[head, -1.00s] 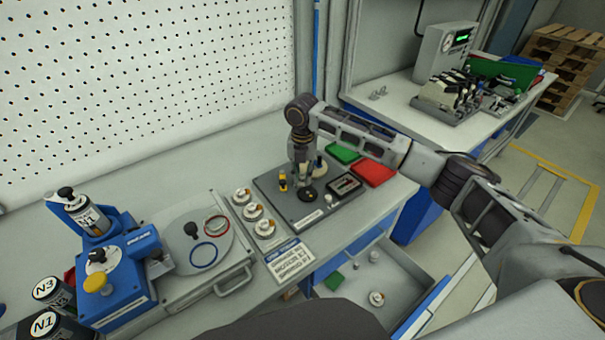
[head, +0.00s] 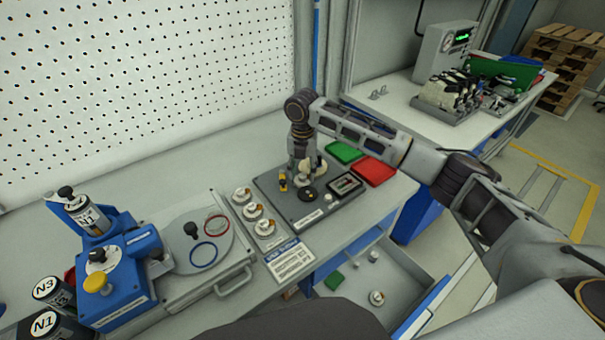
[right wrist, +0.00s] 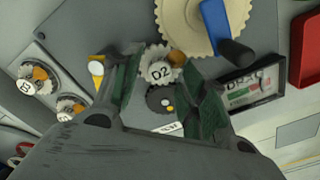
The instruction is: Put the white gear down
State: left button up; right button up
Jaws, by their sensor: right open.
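A small white gear marked D2 (right wrist: 158,68) shows between the fingers of my right gripper (right wrist: 160,84) in the right wrist view. The gripper is open, with a finger on each side of the gear; I cannot tell whether either finger touches it. A small dark gear (right wrist: 160,99) lies just beside the white one. In the head view my right gripper (head: 304,172) is low over the grey fixture plate (head: 322,211) and hides most of the white gear. My left gripper is out of view.
A large cream gear (right wrist: 182,22) with a blue-and-black part sits close by on the plate. A framed display (right wrist: 252,90) is to the right. Green (head: 344,151) and red (head: 373,171) trays lie behind. Small round parts (head: 254,211) line the left. An open drawer (head: 350,290) is in front.

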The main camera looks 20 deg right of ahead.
aim_at(302, 176)
notch_tip(302, 176, up, 11)
dwell(0.5)
dwell(0.8)
